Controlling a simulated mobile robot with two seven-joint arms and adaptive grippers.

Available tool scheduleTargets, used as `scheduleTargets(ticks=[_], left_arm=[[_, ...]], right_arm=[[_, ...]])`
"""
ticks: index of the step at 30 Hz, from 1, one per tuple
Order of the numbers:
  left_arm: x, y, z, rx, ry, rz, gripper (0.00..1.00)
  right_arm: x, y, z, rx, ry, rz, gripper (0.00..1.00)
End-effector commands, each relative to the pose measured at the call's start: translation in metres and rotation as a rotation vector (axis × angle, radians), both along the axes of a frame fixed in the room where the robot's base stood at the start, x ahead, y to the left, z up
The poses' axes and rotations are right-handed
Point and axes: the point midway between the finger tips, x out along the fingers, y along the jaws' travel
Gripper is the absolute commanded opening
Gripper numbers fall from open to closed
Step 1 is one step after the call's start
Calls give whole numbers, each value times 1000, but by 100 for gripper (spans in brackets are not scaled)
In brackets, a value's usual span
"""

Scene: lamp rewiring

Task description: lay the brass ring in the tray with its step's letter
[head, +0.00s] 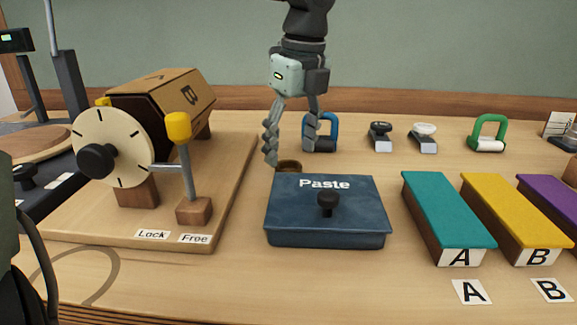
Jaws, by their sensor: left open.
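My left gripper (290,156) points down with its fingers apart, just behind the blue Paste box. A small round brown thing (289,166) lies below its fingertips, partly hidden by the box; I cannot tell whether it is the brass ring. No other brass ring shows. To the right are long wooden pieces with coloured tops: a teal one (448,210) lettered A, a yellow one (513,212) lettered B, and a purple one (550,203) cut off by the edge. I see no open tray inside. My right gripper is not in view.
The blue Paste box (327,215) with a black knob stands front centre. A wooden drum with a dial (112,147) and a yellow-knobbed lever (178,130) stands left, by Lock and Free labels. Blue (327,134) and green (488,134) clamp-like pieces stand behind.

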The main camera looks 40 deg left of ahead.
Motion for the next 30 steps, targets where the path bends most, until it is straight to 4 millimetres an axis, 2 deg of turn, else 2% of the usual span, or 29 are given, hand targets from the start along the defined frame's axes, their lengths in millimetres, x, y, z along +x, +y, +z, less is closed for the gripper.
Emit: scheduleTargets(ticks=[1,6,14,25,27,30], left_arm=[[1,1,-7,-2,5,1,65],[1,4,-25,-1,1,0,65],[2,4,-28,0,-1,1,65],[2,4,-27,0,-1,1,19],[2,4,-27,0,-1,1,13],[2,4,-27,0,-1,1,13]], right_arm=[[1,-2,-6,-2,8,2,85],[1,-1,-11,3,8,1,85],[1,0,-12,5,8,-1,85],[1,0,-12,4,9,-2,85],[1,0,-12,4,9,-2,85],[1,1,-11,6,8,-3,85]])
